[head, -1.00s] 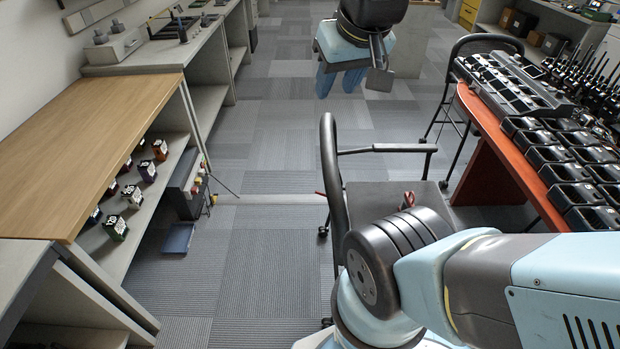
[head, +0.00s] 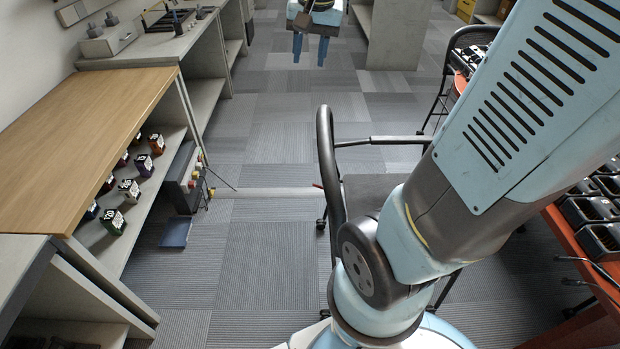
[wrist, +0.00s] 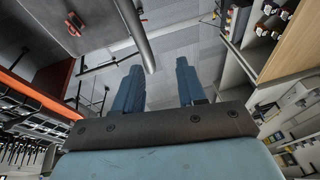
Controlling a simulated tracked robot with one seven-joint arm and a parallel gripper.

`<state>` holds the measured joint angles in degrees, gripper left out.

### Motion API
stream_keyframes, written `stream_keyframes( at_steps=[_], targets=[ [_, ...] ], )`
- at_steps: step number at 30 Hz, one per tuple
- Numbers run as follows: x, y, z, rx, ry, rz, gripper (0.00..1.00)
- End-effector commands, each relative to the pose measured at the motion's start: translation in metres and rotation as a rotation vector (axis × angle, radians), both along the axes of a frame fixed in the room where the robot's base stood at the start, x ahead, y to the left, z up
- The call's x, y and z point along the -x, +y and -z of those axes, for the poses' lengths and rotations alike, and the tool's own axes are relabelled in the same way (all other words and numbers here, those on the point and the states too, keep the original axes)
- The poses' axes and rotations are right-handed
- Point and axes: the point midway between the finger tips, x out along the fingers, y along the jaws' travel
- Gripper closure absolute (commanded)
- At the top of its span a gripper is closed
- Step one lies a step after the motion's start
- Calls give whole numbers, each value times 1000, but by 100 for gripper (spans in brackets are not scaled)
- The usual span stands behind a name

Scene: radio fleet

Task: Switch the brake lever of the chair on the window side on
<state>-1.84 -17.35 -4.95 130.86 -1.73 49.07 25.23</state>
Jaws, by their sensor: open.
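A small red lever tip (head: 318,186) shows at the frame's left side. In the wrist view, the seat (wrist: 45,40) is at upper left with a small red part (wrist: 74,19) on it, beside the grey tube (wrist: 134,35). My gripper (head: 310,50) is open and empty, beyond the chair at the top of the head view; its fingers also show in the wrist view (wrist: 160,88). No window shows, and my arm hides part of the chair.
A second black chair (head: 452,50) stands farther back at right. An orange-red table (head: 572,240) with radio chargers (head: 590,215) is at right, partly behind my arm. A wood-topped shelf (head: 80,130) lines the left.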

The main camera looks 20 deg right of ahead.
Motion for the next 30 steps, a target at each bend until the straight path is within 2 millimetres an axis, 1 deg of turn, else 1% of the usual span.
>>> stream_keyframes(
  at_steps=[1,3,8,14,18,23,30],
  targets=[
    [-13,-2,7,-7,19,33,60],
    [-29,-4,15,-17,38,83,60],
    [-65,-10,37,-33,81,199,60],
    [-107,-17,70,-43,132,346,60],
    [-136,-22,98,-42,164,447,60],
    [-165,-29,135,-33,199,563,60],
    [-204,-38,197,-7,239,733,60]
  ],
)
